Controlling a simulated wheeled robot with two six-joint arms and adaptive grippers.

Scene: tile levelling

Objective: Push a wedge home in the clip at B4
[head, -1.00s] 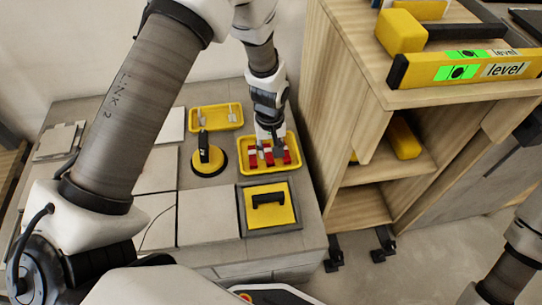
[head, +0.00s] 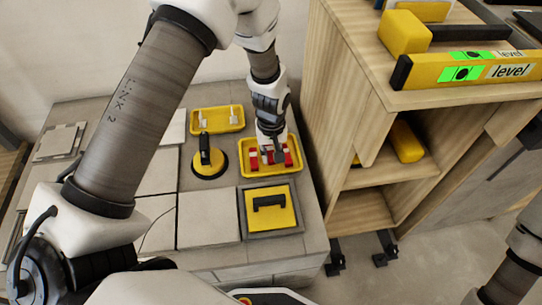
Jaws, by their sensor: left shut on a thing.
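Red wedges (head: 254,162) lie in a row in the nearer yellow tray (head: 262,174). My left gripper (head: 273,156) points down into this tray and is shut on one of the red wedges, which its fingers mostly hide. White clips (head: 234,113) are in the farther yellow tray (head: 217,129). I cannot make out a clip at B4 among the grey tiles (head: 208,220); my left arm covers part of the tiled area. My right gripper is out of view; only part of that arm shows at the lower right.
A yellow suction lifter (head: 209,160) stands left of the wedge tray. A yellow float with a black handle (head: 269,209) lies nearer. A wooden cabinet (head: 335,110) rises close on the right, with a yellow level (head: 470,70) on top. Stacked tiles (head: 60,142) lie far left.

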